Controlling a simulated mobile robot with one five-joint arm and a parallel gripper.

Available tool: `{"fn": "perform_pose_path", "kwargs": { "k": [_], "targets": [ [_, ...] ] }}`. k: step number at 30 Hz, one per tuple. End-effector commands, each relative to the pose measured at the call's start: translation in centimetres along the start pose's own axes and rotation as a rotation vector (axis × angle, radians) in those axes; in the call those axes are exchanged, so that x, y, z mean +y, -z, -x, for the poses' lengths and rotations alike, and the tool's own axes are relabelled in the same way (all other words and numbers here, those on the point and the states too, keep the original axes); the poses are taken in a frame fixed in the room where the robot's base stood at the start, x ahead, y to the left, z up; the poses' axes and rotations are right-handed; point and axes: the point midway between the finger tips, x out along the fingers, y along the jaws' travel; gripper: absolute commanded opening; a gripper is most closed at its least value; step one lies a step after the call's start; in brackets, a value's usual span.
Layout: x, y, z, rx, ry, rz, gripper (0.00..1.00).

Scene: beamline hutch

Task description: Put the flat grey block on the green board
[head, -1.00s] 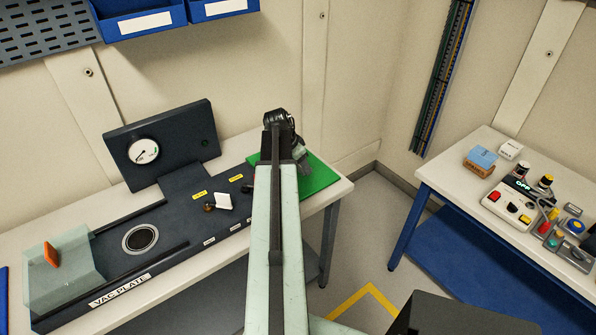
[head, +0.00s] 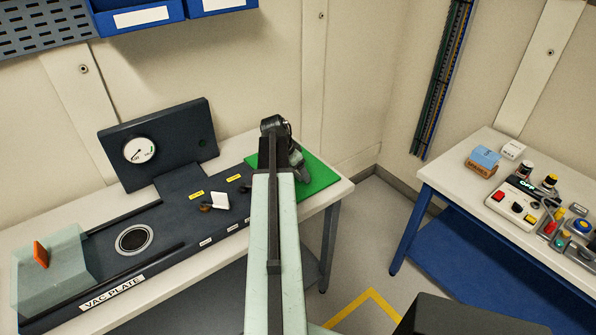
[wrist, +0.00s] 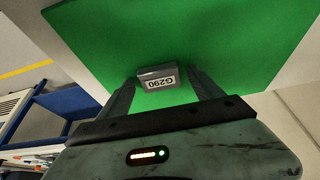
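The flat grey block (wrist: 158,77) has a white label reading G290, upside down in the wrist view. It appears against the green board (wrist: 225,35), between the fingertips of my gripper (wrist: 162,76). The fingers stand apart, with a narrow gap visible on each side of the block. I cannot tell surely whether the block rests flat on the board. In the head view my gripper (head: 300,172) is low over the green board (head: 318,178) at the right end of the bench. My arm hides part of the board, and the block is not discernible there.
The dark vac plate fixture (head: 175,225) with a gauge (head: 139,149) fills the bench left of the board. A second table (head: 455,175) at right holds a blue-topped box (head: 483,158) and controls. Floor lies between the tables.

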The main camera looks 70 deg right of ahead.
Motion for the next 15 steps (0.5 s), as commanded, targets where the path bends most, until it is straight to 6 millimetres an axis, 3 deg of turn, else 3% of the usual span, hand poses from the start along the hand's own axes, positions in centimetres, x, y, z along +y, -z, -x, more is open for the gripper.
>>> {"fn": "perform_pose_path", "kwargs": {
  "k": [8,15],
  "targets": [
    [0.0,0.1,0.3,0.000,0.000,0.001,0.76],
    [0.0,0.4,3.7,0.000,0.001,0.002,0.76]
  ]
}}
